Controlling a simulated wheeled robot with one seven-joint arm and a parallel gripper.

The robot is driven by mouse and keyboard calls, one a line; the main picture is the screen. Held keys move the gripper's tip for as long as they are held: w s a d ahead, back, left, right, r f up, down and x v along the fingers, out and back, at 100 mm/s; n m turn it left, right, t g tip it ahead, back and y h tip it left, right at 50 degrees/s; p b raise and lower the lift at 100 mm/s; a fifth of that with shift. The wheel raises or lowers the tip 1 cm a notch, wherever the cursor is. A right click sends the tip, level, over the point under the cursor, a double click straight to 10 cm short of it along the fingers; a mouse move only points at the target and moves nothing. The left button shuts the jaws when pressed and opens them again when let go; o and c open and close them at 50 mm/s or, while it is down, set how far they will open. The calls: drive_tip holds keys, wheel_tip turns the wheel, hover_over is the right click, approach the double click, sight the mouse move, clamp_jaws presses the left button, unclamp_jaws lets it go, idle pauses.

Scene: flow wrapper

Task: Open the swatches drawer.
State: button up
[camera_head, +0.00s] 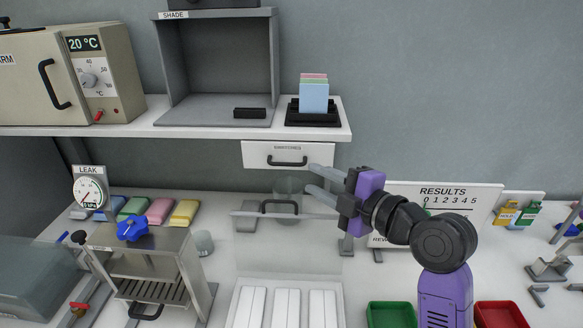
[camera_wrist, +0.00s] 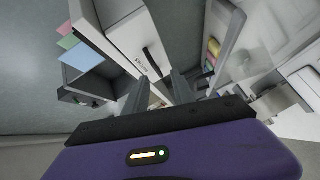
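The swatches drawer (camera_head: 262,152) is a white front marked SWATCHES under the shelf, and it looks closed. Its black bar handle (camera_head: 287,162) sits below the label. My gripper (camera_head: 316,181) is to the right of the handle and slightly lower, its two grey fingers pointing left. In the wrist view the fingers (camera_wrist: 160,85) are apart with nothing between them. The drawer front (camera_wrist: 124,30) and its handle (camera_wrist: 152,61) show just beyond the fingertips, and I see no contact.
Above is the shelf (camera_head: 220,131) with a grey shade booth (camera_head: 217,65) and a black holder of coloured cards (camera_head: 314,95). Below the drawer is a clear panel with a dark handle (camera_head: 279,207). A results board (camera_head: 450,200) stands behind my arm.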

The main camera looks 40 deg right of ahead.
sight(290, 165)
drive_tip(key=shift+w+f+n+y+p, duration=0.15)
drive_tip(key=shift+w+n+p, duration=0.3)
drive_tip(key=shift+w, duration=1.55)
drive_tip(key=shift+w+r+n+y+p, duration=0.1)
drive_tip(key=shift+w+n+y+p, duration=0.35)
drive_tip(key=shift+w, duration=1.5)
drive_tip(key=shift+h, duration=0.3)
clamp_jaws()
drive_tip(key=shift+f, duration=0.1)
